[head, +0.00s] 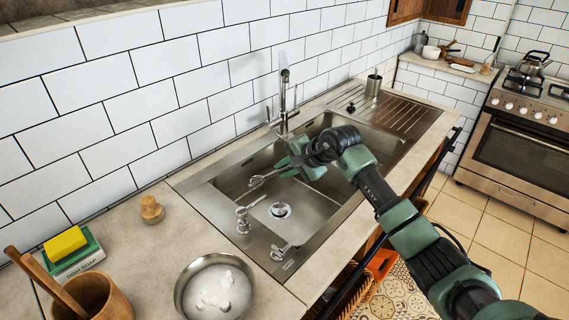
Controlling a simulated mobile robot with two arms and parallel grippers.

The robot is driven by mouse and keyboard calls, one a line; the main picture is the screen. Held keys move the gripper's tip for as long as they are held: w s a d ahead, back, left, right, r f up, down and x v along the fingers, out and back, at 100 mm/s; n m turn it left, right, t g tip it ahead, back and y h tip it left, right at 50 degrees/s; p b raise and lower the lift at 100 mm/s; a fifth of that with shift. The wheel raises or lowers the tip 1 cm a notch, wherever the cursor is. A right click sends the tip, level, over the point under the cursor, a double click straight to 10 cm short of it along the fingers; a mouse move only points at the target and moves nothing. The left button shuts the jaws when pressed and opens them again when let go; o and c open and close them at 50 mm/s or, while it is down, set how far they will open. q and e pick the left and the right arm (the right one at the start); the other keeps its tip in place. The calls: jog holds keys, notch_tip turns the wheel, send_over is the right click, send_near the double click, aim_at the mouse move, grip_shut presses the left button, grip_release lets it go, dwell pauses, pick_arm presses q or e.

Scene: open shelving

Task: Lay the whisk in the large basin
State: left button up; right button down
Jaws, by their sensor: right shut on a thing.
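The metal whisk (258,181) is held by my right gripper (293,166), with its wire end pointing left. My right arm reaches in from the lower right. The gripper is shut on the whisk above the large basin (312,203), the nearer steel sink bowl with a round drain. The whisk appears to hang over the basin; its gap to the floor is hard to judge. The whisk's handle is partly hidden by the gripper fingers. My left gripper is out of view.
A tap (284,103) stands behind the basin. Small metal fittings (243,218) sit at its near left edge. A metal cup (373,86) stands by the drainboard (405,112). A bowl (180,290), wooden crock (100,298), sponge (65,243) and wooden knob (151,209) occupy the left counter.

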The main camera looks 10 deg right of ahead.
notch_tip(320, 180, down, 12)
jog(key=b, duration=1)
jog(key=shift+f, duration=0.2)
jog(key=c, duration=1.3)
grip_release()
jog(key=shift+b+v, duration=0.55)
jog(key=shift+v, duration=3.4)
jog(key=shift+s+d+f, duration=0.1)
